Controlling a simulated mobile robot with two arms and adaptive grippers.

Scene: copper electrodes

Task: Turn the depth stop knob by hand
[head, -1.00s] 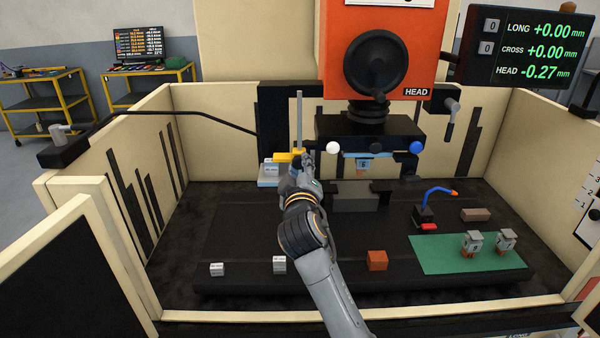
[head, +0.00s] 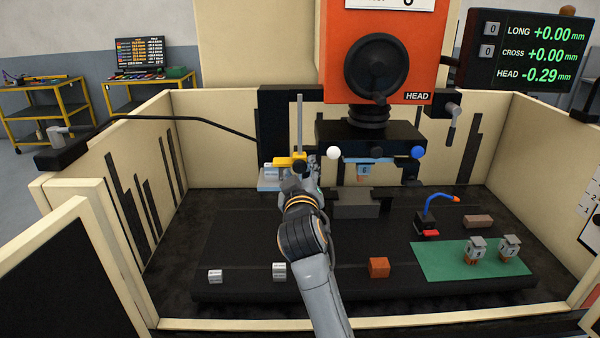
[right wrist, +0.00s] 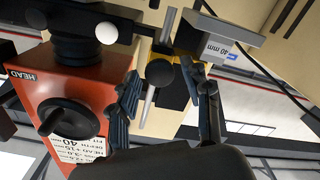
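The depth stop knob (head: 299,166) is a round black knob on a yellow clamp (head: 284,161) on a vertical rod (head: 299,120), left of the machine head. In the right wrist view the black knob (right wrist: 160,73) shows ahead, with the fingers on either side of it. My right gripper (head: 309,181) is open and empty, just below and in front of the knob. Its fingers (right wrist: 163,82) look apart from the knob in the right wrist view; the exact distance is hard to tell. My left gripper is not in view.
White (head: 334,153) and blue (head: 417,152) balls are near. The display (head: 530,52) reads HEAD -0.29.

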